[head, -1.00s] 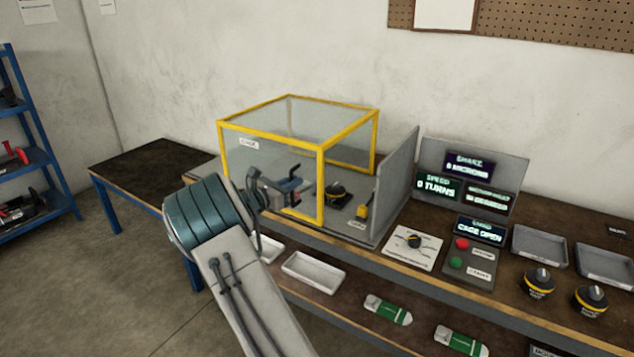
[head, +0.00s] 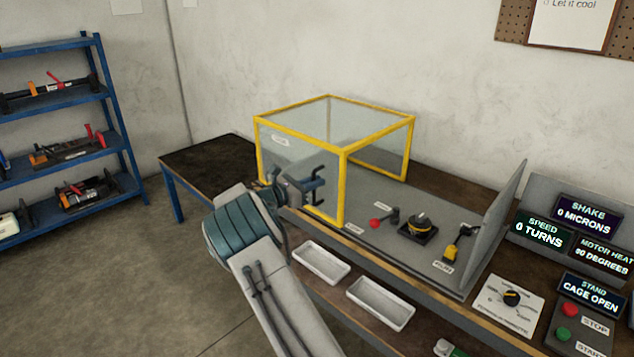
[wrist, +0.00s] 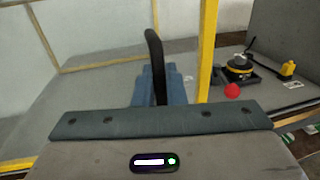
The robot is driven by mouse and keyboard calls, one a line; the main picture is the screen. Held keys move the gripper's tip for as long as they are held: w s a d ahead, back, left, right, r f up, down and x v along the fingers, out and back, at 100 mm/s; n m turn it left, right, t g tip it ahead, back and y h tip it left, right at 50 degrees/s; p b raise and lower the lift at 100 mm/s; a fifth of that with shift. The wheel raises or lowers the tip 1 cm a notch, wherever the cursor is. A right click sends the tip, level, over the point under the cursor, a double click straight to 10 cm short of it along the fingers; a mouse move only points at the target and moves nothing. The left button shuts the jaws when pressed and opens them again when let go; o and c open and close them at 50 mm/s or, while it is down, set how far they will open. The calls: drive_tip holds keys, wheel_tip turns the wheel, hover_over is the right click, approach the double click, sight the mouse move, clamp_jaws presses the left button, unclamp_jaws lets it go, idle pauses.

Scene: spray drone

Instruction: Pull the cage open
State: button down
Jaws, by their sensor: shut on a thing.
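The cage (head: 343,190) is a clear-walled box with yellow edges on the grey bench stand, slid toward its left end. Its yellow post shows in the wrist view (wrist: 207,50). My gripper (head: 312,186) is at its front face, shut on the dark cage handle (wrist: 154,55), which stands upright between the jaws in the wrist view. The motor (head: 418,227) sits on a black mount right of the cage, outside it, with a red knob (head: 375,223) and a yellow-based part (head: 451,250) beside it. The stand display (head: 590,288) reads CAGE OPEN.
A grey upright panel (head: 497,230) closes the stand's right end. Displays, a dial plate (head: 508,300) and red and green buttons are further right. White trays (head: 380,303) lie below the front edge. A dark side table (head: 205,160) is at left, with blue shelves (head: 60,105) beyond.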

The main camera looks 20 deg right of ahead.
drive_tip(key=c, duration=1.6)
unclamp_jaws()
drive_tip(key=shift+w, duration=0.1)
drive_tip(key=shift+a, duration=0.1)
drive_tip(key=b+v, duration=0.2)
drive_tip(key=v, duration=1.1)
drive_tip(key=shift+a, duration=0.35)
